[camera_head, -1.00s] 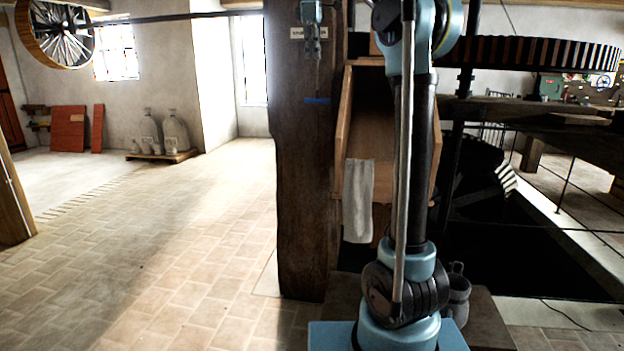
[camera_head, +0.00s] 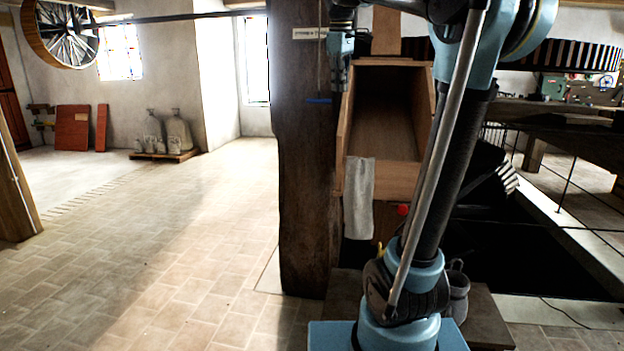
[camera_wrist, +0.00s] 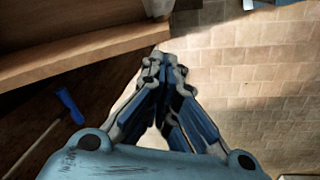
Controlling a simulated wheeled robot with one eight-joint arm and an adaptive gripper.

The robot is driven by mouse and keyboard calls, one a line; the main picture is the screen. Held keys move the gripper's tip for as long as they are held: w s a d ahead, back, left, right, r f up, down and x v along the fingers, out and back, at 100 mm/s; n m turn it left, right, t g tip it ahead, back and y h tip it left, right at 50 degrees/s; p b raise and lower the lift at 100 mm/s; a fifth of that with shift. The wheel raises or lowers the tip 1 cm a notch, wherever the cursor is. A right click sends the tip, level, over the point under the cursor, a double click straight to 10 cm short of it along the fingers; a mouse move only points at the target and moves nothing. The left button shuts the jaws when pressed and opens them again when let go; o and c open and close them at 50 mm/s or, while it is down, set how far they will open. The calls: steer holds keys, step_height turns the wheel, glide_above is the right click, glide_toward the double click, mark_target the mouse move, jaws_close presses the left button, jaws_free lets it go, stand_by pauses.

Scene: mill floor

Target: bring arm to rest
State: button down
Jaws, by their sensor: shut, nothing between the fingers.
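My gripper (camera_head: 341,82) hangs pointing down at the top of the head view, in front of the dark post and the left edge of the wooden bin. In the wrist view its blue and grey fingers (camera_wrist: 163,64) meet at the tips. They are shut with nothing between them. My arm rises from its base and leans to the right, with its upper part cut off by the top of the head view.
The dark wooden post (camera_head: 303,190) stands left of the wooden bin (camera_head: 385,178), over whose front a grey cloth (camera_head: 358,200) hangs. A blue-ended tool (camera_wrist: 70,106) shows left of the fingers. A toothed wheel (camera_head: 575,55) is at right. The tiled floor at left is clear.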

steer(key=s+d+f+m, duration=0.3)
steer(key=s+f, duration=0.6)
steer(key=f, duration=0.5)
steer(key=s+d+f+m, duration=0.4)
steer(key=s+f, duration=0.6)
steer(key=f, duration=0.4)
steer(key=s+d+f+m, duration=0.3)
steer(key=s+f, duration=0.7)
steer(key=f, duration=0.5)
steer(key=shift+s+d+m, duration=0.15)
steer(key=shift+d+m, duration=0.1)
steer(key=shift+m, duration=0.35)
